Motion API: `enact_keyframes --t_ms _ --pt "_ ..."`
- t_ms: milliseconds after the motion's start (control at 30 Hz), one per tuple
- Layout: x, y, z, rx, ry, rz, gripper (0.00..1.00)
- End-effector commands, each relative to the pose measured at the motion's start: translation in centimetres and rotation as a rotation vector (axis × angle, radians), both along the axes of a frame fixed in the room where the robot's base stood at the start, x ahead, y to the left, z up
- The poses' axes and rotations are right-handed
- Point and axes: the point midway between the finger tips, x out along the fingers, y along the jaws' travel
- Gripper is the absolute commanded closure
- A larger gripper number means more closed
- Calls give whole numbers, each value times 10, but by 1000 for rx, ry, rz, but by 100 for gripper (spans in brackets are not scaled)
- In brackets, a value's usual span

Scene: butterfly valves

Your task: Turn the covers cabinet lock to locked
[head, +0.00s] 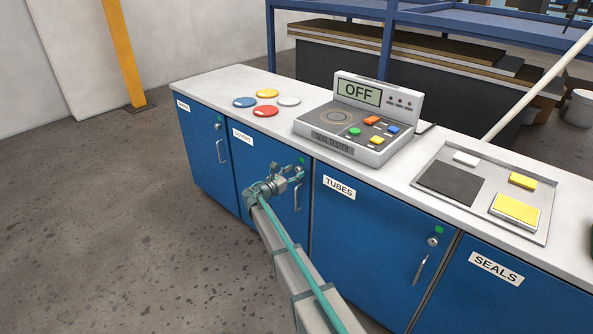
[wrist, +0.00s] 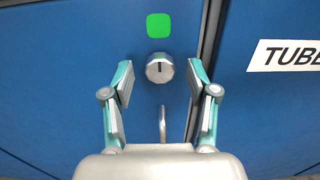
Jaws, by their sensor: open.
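The covers cabinet (head: 240,165) is a blue door with a white COVERS label at its upper left. Its lock (wrist: 160,68) is a round silver knob with a dark upright slot, seen in the wrist view. A green square (wrist: 159,25) sits just above the lock. The cabinet's handle (wrist: 162,125) shows below the lock, partly hidden by my gripper. My gripper (wrist: 160,78) is open, with a finger on each side of the lock and gaps between fingers and knob.
The tubes cabinet (head: 350,240) is close on the right, with its own lock and handle. The counter (head: 225,82) above holds a seal tester (head: 355,125), coloured discs (head: 266,94) and a tray (head: 440,208). The floor at left is clear.

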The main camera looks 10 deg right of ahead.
Motion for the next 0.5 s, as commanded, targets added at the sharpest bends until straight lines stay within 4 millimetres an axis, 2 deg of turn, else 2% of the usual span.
enact_keyframes --t_ms 200,500 --pt "10 -12 0 0 0 1 41" --pt "10 -13 0 0 0 1 43"
